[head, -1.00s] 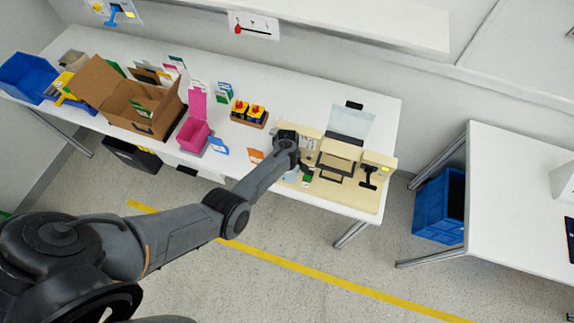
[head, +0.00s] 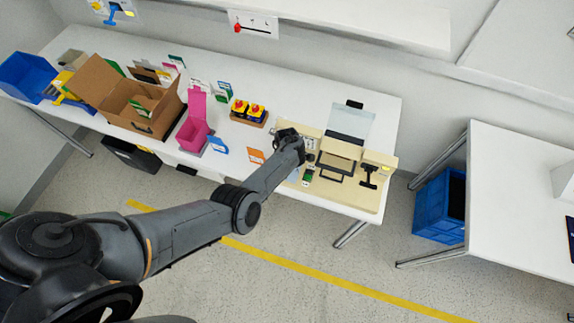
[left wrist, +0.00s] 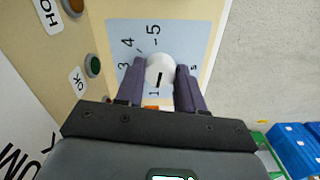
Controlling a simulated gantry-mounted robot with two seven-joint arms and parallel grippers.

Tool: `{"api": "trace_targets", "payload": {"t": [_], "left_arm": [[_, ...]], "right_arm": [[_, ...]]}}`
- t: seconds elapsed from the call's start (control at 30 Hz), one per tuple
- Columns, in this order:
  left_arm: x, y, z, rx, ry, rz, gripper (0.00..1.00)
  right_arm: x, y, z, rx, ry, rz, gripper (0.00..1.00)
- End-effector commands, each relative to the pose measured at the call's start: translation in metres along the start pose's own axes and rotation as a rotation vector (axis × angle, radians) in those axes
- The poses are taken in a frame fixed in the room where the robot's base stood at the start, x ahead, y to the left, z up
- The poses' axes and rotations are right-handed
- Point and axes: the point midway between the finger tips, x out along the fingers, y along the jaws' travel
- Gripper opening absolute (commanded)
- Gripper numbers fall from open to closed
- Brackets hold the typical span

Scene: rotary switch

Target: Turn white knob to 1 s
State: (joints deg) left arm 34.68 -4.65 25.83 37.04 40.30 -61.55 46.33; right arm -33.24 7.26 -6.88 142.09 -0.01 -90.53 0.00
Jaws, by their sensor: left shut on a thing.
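The white knob (left wrist: 160,66) sits on a light-blue dial plate (left wrist: 128,34) in the left wrist view. The plate carries printed numbers and an "s" at the right. A short black mark on the knob's face points down, toward the "1" near the lower edge. My left gripper (left wrist: 161,74) is shut on the knob, with one purple finger on each side of it. In the head view my left arm reaches the beige machine (head: 374,200) and hides the knob. My right gripper is not in view.
A green button (left wrist: 94,65) and a red one lie left of the dial in the left wrist view. In the head view, red-and-yellow switches (head: 248,110), a pink box (head: 193,136) and an open cardboard box (head: 113,105) stand left of the machine on the white table.

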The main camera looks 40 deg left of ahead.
Motion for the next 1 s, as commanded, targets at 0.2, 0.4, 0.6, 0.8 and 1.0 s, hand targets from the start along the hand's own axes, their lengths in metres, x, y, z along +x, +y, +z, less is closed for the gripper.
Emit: {"api": "trace_targets", "payload": {"t": [0.2,0.4,0.6,0.8,1.0], "left_arm": [[0.000,0.000,0.000,-0.004,0.000,0.000,0.07],[0.000,0.000,0.000,-0.003,0.000,0.000,0.51],[0.000,0.000,0.000,-0.002,0.000,0.000,0.63],[-0.002,0.000,0.000,-0.002,0.000,0.000,0.63],[-0.021,0.000,-0.001,-0.003,0.001,0.001,0.63]], "right_arm": [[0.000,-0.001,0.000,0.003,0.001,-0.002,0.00],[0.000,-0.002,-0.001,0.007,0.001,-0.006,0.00],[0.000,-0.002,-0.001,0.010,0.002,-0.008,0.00],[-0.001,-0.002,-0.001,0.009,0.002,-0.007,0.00],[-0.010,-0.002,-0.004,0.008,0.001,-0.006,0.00]]}}
